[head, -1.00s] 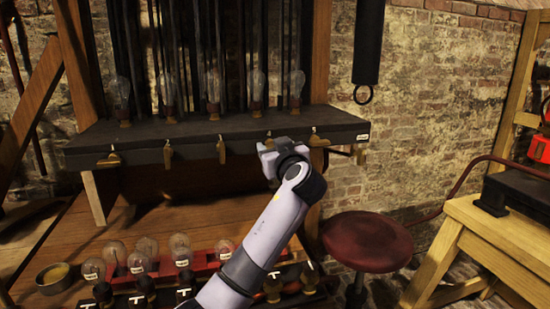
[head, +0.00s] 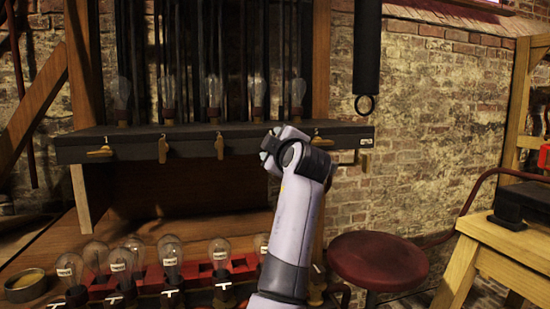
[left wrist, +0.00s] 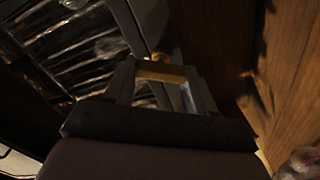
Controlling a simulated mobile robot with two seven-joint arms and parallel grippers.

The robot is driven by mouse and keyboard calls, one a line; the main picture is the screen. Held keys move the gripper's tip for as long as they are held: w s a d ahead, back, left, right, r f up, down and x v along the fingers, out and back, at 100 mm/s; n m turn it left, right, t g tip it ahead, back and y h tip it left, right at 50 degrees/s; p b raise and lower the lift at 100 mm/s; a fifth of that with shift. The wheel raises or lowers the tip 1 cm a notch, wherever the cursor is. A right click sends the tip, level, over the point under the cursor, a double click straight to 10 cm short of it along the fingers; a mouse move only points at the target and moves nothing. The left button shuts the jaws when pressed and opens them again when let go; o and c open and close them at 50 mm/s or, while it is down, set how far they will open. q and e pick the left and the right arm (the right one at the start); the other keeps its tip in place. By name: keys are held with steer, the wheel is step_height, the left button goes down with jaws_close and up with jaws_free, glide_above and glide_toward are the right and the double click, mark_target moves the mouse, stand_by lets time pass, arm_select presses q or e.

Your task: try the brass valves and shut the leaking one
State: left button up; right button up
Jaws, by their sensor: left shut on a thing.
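Brass valves sit along the front edge of a dark shelf (head: 240,143) in the head view. The leftmost valve (head: 100,152) has its lever turned sideways. The second valve (head: 163,150) and third valve (head: 219,146) hang downward. Another valve (head: 320,141) is partly seen right of my gripper. My left gripper (head: 268,150) is at the shelf front, right of the third valve, and hides the valve there. In the left wrist view my left gripper (left wrist: 160,85) is shut on a brass valve (left wrist: 163,73). I see no leak clearly. My right gripper is out of view.
Several glass bulbs (head: 213,90) stand on the shelf. A brass bowl (head: 25,285) is at lower left. A red stool (head: 377,262) and wooden bench (head: 510,243) stand right. A dark cylinder with a ring (head: 366,60) hangs above.

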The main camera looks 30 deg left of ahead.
arm_select(q)
steer(key=shift+f+n+b, duration=0.1)
steer(key=shift+n+b, duration=0.95)
steer(key=shift+n, duration=2.05)
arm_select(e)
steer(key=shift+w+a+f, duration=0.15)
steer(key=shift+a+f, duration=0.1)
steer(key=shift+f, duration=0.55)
arm_select(q)
steer(key=o, duration=1)
steer(key=shift+a, duration=0.1)
steer(key=shift+o, duration=0.2)
steer(key=shift+s, duration=0.1)
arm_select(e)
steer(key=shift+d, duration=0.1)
